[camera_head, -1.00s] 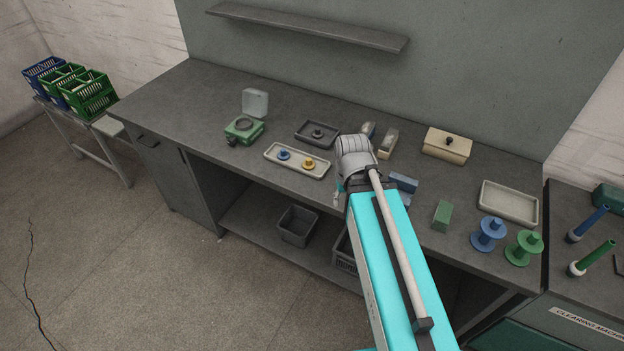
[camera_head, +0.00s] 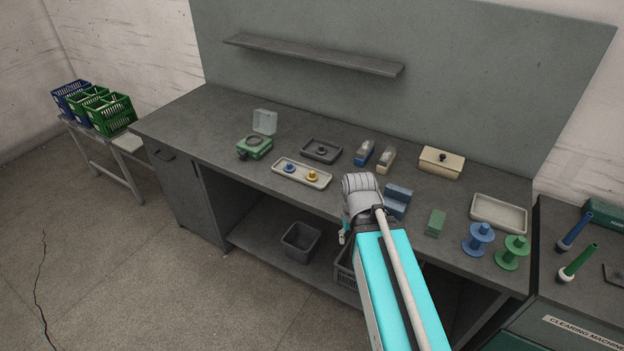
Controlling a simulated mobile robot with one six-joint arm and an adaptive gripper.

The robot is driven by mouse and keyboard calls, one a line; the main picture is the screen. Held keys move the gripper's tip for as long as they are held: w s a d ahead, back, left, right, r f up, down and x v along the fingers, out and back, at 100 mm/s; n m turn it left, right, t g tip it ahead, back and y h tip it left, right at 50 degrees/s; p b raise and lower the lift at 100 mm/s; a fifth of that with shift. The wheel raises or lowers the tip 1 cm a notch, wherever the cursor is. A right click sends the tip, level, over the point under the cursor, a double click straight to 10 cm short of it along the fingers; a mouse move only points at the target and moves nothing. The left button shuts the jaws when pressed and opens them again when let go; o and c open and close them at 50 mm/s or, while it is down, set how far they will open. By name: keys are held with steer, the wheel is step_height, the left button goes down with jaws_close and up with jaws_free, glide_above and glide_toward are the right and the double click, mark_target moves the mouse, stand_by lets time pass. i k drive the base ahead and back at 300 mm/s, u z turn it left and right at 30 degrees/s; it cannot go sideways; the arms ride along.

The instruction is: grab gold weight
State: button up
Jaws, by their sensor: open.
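The gold weight (camera_head: 312,175), a small knobbed disc, stands in the right half of a long pale tray (camera_head: 322,185) near the bench's front edge. A blue weight (camera_head: 289,168) stands left of it in the same tray. My arm reaches up from the bottom right, its grey wrist just right of the tray in the picture. My gripper (camera_head: 343,236) is mostly hidden; only a small pale part shows left of the wrist, below the bench's front edge in the picture. It is open, apart from the gold weight, and I see nothing held.
A dark tray with a dark knob (camera_head: 321,151) lies behind the pale tray; a green device (camera_head: 255,148) stands left. Blue blocks (camera_head: 397,200), a green block (camera_head: 436,223) and spools (camera_head: 478,239) stand right of my wrist. A shelf (camera_head: 310,55) hangs above. The bench's left end is clear.

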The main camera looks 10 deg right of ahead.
mark_target(312, 177)
steer(key=u, duration=1.95)
steer(key=i, duration=2.8)
steer(key=z, duration=0.05)
